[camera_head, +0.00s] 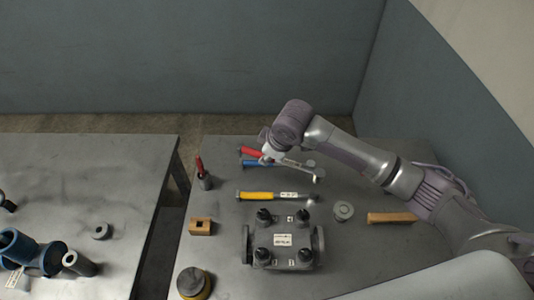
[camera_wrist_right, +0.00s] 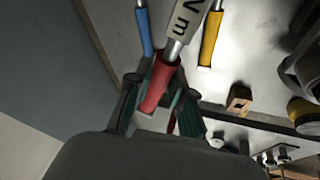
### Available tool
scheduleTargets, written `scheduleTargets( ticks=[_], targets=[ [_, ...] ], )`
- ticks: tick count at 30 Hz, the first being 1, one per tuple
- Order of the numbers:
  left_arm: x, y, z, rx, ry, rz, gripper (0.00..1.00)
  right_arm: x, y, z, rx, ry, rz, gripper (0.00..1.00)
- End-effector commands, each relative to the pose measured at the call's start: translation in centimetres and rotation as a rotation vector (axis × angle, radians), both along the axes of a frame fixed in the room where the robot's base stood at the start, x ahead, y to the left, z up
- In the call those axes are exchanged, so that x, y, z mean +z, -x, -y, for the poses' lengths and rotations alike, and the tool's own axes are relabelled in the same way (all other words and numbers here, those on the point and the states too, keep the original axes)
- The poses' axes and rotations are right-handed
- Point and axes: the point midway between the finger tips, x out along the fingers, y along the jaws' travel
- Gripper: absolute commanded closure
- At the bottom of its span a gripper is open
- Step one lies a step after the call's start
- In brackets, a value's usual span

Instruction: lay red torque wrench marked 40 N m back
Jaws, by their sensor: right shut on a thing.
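The red torque wrench (camera_head: 250,151) is at the far part of the right table, and its red handle shows in the wrist view (camera_wrist_right: 158,82). My right gripper (camera_head: 267,153) is shut on that handle, with a finger on each side of it. A grey label on the wrench shows "N m" in the wrist view; its number cannot be read. In the head view my gripper and wrist cover part of the wrench. I cannot tell whether it touches the table. A blue-handled wrench (camera_head: 256,164) lies close beside it, and a yellow-handled wrench (camera_head: 258,196) lies nearer.
A flanged block with bolts (camera_head: 284,255) stands at the table's front. A wooden block (camera_head: 200,227), a red-topped tool (camera_head: 199,166), a grey ring (camera_head: 343,210) and a wooden bar (camera_head: 390,218) are around. A gap separates the left table (camera_head: 80,180).

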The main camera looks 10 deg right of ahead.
Motion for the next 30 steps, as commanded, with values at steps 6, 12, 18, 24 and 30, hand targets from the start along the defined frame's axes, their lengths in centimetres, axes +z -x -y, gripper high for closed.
scheduleTargets(
  ticks=[6,12,18,24,30],
  targets=[
    [2.4,0.1,-0.3,0.001,-0.003,-0.001,0.6,-3.1,-1.5,-0.3,0.248,-0.004,-0.004,1.0],
    [2.9,-0.3,-0.4,0.002,-0.004,0.004,0.6,-4.9,-1.8,-0.1,0.351,-0.001,0.0,1.0],
    [2.3,-0.8,-0.3,0.002,-0.004,0.011,0.6,-5.8,-1.8,-0.1,0.37,0.001,0.004,1.0],
    [0.6,-0.8,-0.3,0.001,-0.003,0.012,0.6,-7.5,-1.8,-0.1,0.368,0.003,0.003,1.0],
    [-1.6,-0.8,-0.3,0.001,-0.002,0.012,0.6,-9.9,-1.8,0.0,0.368,0.003,0.003,1.0]
  ],
)
